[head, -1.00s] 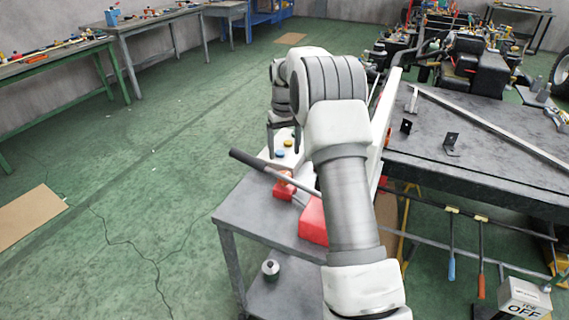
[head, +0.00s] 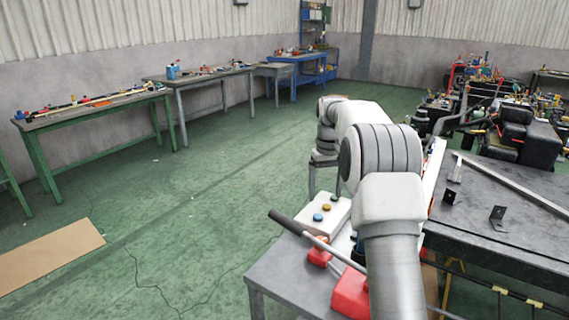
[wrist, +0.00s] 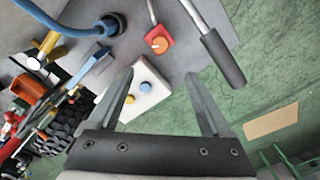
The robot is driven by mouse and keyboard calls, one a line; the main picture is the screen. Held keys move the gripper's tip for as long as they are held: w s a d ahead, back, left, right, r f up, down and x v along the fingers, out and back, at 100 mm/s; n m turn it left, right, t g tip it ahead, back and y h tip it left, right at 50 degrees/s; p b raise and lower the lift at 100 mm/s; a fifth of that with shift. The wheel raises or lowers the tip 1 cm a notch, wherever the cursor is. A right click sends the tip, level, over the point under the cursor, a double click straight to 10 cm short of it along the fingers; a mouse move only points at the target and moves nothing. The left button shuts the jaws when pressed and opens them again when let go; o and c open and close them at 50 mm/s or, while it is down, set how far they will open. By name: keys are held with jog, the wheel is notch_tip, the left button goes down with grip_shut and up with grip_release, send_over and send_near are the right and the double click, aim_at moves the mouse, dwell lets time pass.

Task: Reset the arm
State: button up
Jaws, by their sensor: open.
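My arm (head: 388,155) reaches forward from the lower right of the head view, bent at its grey-banded joint. My gripper (wrist: 160,74) is open in the wrist view, with nothing between its two dark fingers. It points down over a grey table (wrist: 185,55). Beyond and below the fingers is a white box with a blue and a yellow button (wrist: 146,87). In the head view my gripper (head: 325,178) hangs at the far end of the arm, partly hidden, above and behind that button box (head: 322,218).
A grey side table (head: 290,275) holds a red jack with a long handle (head: 315,240). A dark workbench (head: 505,225) with metal brackets stands at right. Green floor (head: 180,215) is clear at left, with cardboard (head: 50,258) on it. Benches (head: 95,110) line the wall.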

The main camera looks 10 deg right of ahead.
jog(key=s+a+r+t, duration=0.1)
jog(key=s+a+r, duration=0.3)
jog(key=s+r, duration=0.4)
jog(key=s+a+r+t, duration=0.2)
jog(key=s+a+r, duration=0.3)
jog(key=s, duration=0.4)
jog(key=s+a+f+t, duration=0.1)
jog(key=s, duration=0.9)
jog(key=s+a+f+t+p, duration=0.1)
jog(key=s+a, duration=0.1)
jog(key=s, duration=0.8)
jog(key=shift+s+a+f+t, duration=0.2)
jog(key=shift+f+t, duration=0.1)
jog(key=shift+f, duration=0.1)
dwell(3.9)
